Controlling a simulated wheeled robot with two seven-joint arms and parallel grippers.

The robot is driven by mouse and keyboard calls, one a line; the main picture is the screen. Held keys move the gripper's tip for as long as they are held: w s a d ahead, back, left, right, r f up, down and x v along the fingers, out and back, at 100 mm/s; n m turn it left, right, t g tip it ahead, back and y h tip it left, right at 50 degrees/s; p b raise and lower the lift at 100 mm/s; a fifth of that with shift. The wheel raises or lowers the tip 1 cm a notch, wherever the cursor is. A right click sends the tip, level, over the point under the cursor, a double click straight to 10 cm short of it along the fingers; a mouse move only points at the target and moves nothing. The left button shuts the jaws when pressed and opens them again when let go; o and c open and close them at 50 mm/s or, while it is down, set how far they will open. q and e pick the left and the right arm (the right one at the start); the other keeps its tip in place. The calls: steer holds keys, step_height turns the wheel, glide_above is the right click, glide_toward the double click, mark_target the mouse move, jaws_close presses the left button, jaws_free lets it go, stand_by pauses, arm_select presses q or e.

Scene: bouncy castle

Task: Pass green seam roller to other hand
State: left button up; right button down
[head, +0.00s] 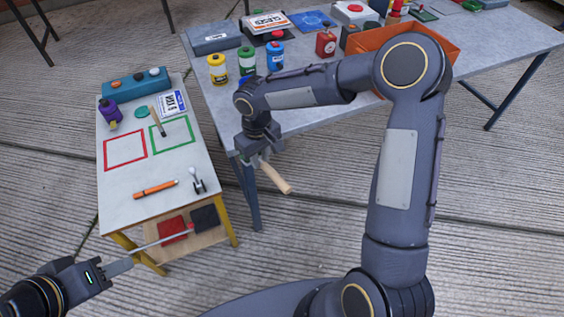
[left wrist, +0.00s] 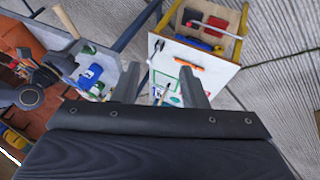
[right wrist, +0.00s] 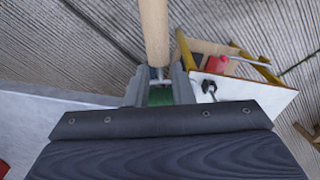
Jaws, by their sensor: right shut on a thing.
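The seam roller (head: 275,178) has a pale wooden handle that points down and right from my right gripper (head: 257,159). In the right wrist view the handle (right wrist: 154,32) extends away from the fingers, and a metal fork and a green part (right wrist: 160,97) show between them. My right gripper (right wrist: 158,88) is shut on the roller and holds it in the air beside the grey table's front corner. My left gripper (head: 120,267) is at the lower left, well apart from the roller. In the left wrist view its fingers (left wrist: 160,88) stand apart with nothing between them.
The grey table (head: 225,102) carries several bottles and an orange bin (head: 440,42).

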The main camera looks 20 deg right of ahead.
arm_select(q)
steer(key=shift+o, duration=0.9)
steer(key=shift+w+d+r, duration=0.1)
steer(key=shift+w+d, duration=0.05)
steer(key=w+d+r+t+h, duration=0.1)
steer(key=w+d+r+h, duration=0.15)
steer(key=w+d, duration=0.55)
steer(key=w+d+r+t+h, duration=0.1)
steer(key=w+d+r+h, duration=0.15)
steer(key=w+d, duration=0.6)
steer(key=d+f+n+t+y, duration=0.3)
steer(key=d+f+n+y, duration=0.55)
steer(key=d+y, duration=0.25)
steer(key=x, duration=1)
steer(key=shift+w+n, duration=0.4)
steer(key=shift+n, duration=0.05)
arm_select(e)
steer(key=w+a+r+n, duration=0.4)
steer(key=a+r, duration=0.1)
steer(key=a, duration=0.4)
steer(key=shift+w+r+n, duration=0.15)
steer(key=shift+r+n, duration=0.05)
steer(key=shift+n, duration=0.2)
